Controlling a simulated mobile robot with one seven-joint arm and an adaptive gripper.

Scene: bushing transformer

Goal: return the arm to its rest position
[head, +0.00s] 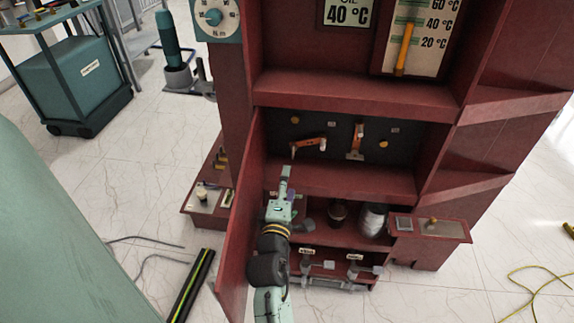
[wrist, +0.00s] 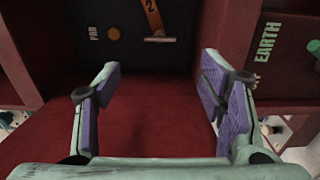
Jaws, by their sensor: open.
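My arm (head: 270,270) reaches up from the bottom of the head view to the open front of the dark red cabinet (head: 350,91). My gripper (head: 287,172) is in front of the cabinet's middle compartment, just below the left orange lever (head: 312,142). A second orange lever (head: 355,143) hangs to its right. In the wrist view my gripper (wrist: 160,82) has its purple-padded fingers spread wide, with nothing between them. An orange lever marked 2 (wrist: 152,16) is beyond the fingertips, on the dark panel, and apart from them.
An open red door (head: 241,225) stands close along my arm's left side. A lower shelf holds a dark jar (head: 338,212) and a pale cylinder (head: 373,220). A small side ledge (head: 432,228) juts out at right. A black-and-yellow strip (head: 192,285) lies on the floor at left.

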